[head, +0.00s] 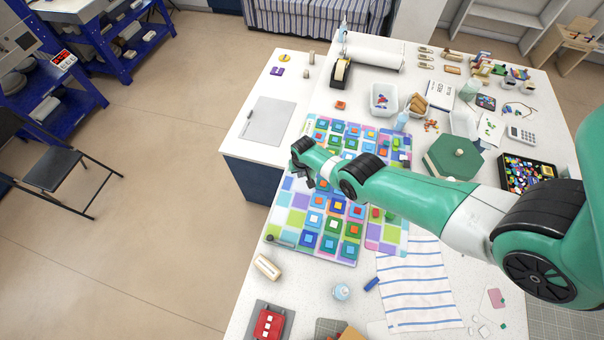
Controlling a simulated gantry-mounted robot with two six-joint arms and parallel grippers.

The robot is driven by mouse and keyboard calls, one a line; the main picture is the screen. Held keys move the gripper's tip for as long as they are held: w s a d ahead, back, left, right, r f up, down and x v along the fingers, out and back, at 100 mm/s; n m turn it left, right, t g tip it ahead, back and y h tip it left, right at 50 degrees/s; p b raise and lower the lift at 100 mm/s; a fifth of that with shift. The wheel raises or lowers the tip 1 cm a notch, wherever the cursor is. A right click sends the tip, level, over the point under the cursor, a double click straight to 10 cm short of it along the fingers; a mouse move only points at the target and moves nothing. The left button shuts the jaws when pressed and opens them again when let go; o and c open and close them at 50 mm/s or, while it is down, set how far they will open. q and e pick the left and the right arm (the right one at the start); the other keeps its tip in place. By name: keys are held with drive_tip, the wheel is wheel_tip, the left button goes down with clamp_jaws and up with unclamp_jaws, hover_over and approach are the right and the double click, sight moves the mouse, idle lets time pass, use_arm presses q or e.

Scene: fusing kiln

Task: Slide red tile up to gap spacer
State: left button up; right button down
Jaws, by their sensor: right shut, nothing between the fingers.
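A board of coloured squares (286,219) lies on the white table, with rows of small coloured tiles on it. Several tiles look red or orange, and I cannot tell which one is the task's red tile. I cannot make out the gap spacer at this size. My right gripper (303,180) is over the left-middle part of the board, pointing down, shut and empty. I cannot tell whether it touches anything. My right arm comes in from the right and hides part of the board's middle. My left gripper is not in view.
A green hexagonal box (453,157), a white bin (384,98) and a paper roll (373,54) stand behind or right. A grey plate (268,121) lies at left.

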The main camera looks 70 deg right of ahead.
wheel_tip(320, 180, up, 5)
drive_tip(key=p, duration=0.4)
idle(0.6)
